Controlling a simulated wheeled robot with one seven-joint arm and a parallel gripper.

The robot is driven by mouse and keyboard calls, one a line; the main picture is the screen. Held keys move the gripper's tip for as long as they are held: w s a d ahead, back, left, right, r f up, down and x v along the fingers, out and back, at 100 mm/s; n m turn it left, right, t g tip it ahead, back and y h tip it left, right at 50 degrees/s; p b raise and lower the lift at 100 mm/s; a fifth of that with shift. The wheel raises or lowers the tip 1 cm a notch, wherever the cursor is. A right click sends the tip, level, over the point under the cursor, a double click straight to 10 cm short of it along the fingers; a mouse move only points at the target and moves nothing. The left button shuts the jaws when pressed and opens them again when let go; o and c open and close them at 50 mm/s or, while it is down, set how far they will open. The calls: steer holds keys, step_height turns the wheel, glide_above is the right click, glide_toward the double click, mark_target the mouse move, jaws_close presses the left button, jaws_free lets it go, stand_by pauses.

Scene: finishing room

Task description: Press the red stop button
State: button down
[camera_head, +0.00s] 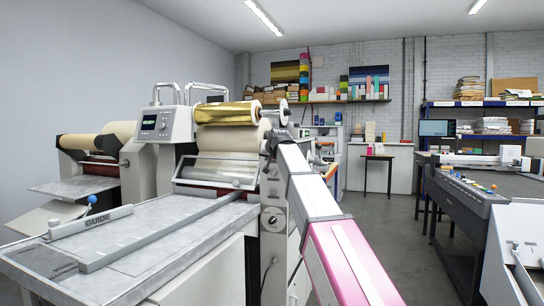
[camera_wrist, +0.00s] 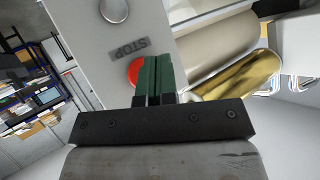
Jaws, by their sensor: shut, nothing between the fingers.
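The red stop button (camera_wrist: 134,71) shows in the wrist view on a pale machine panel (camera_wrist: 85,25), beside a grey label reading STOP (camera_wrist: 129,47). My gripper (camera_wrist: 158,62) is shut and empty, its green fingers side by side. The fingers overlap the right part of the button in this view. I cannot tell whether the fingertips touch it. In the head view, my pink and white arm reaches to the right side of the laminating machine (camera_head: 182,124). The button and fingertips cannot be made out there.
A round silver knob (camera_wrist: 114,10) sits on the panel near the label. Gold roll (camera_head: 226,112) and cream rolls are mounted close by. The machine's grey table (camera_head: 140,255) extends in front. A dark workbench (camera_head: 465,205) stands at right, with open floor between.

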steer(key=s, duration=0.1)
steer(key=s+a, duration=0.1)
steer(key=s, duration=0.1)
stand_by(0.7)
